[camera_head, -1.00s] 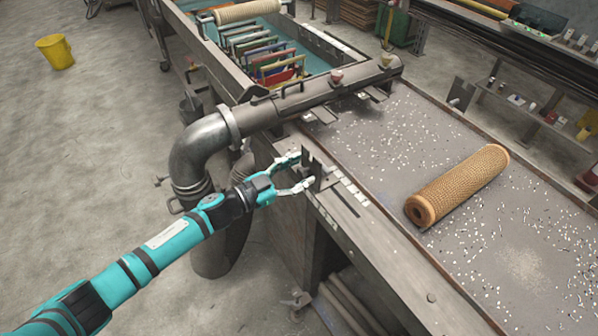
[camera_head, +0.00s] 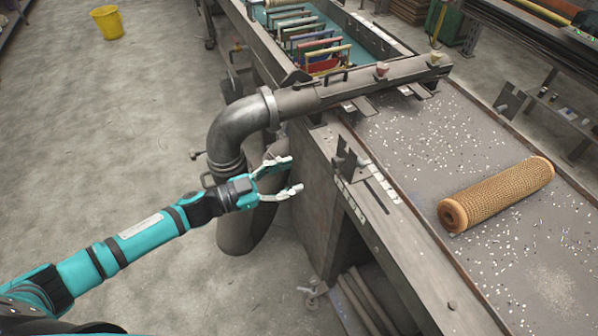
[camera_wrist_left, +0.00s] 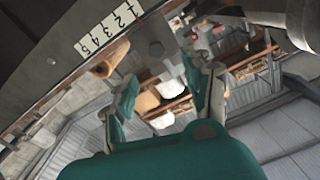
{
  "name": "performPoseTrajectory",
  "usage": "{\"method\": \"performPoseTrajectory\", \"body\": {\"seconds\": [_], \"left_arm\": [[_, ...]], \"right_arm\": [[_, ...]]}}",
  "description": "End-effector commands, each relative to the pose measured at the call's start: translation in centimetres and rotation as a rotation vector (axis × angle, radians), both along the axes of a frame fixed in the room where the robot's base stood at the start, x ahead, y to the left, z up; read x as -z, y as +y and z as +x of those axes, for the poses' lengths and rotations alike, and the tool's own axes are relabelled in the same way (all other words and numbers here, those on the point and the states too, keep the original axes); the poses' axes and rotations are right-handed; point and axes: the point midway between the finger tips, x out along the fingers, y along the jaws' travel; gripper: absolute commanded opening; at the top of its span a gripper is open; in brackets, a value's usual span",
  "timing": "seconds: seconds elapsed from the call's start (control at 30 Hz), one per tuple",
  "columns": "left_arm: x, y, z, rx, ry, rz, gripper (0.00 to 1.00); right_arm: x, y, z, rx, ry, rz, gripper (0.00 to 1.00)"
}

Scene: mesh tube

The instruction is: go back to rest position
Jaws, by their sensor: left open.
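My left gripper (camera_head: 288,178) is open and empty in the head view. It hangs in front of the side of the metal workbench (camera_head: 445,290), below its top edge and left of the small upright bracket (camera_head: 346,160). In the left wrist view its two fingers (camera_wrist_left: 165,95) are spread, with nothing between them. The orange-brown mesh tube (camera_head: 498,194) lies on its side on the bench top, well to the right of the gripper. My right gripper is not in view.
A thick grey pipe (camera_head: 235,130) bends down beside the bench, close behind my left gripper. A blue-lined trough with several coloured frames (camera_head: 318,45) stands beyond it. A yellow bucket (camera_head: 107,23) is on the floor. The floor at left (camera_head: 100,130) is clear.

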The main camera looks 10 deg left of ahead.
Motion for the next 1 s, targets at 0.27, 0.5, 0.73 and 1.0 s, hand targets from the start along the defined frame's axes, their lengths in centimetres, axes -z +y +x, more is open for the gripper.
{"method": "performPoseTrajectory", "body": {"seconds": [0.27,0.5,0.73,1.0], "left_arm": [[0.0,0.0,-0.1,0.0,-0.001,-0.001,0.51],[0.1,0.1,0.0,-0.003,0.001,0.0,0.51],[7.2,3.3,1.9,-0.205,0.097,0.039,0.51],[25.6,10.9,-2.4,-0.584,0.417,0.214,0.51]], "right_arm": [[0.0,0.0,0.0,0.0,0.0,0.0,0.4],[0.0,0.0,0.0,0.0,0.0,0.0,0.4],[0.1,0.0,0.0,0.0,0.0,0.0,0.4],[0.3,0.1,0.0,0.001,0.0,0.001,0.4]]}}
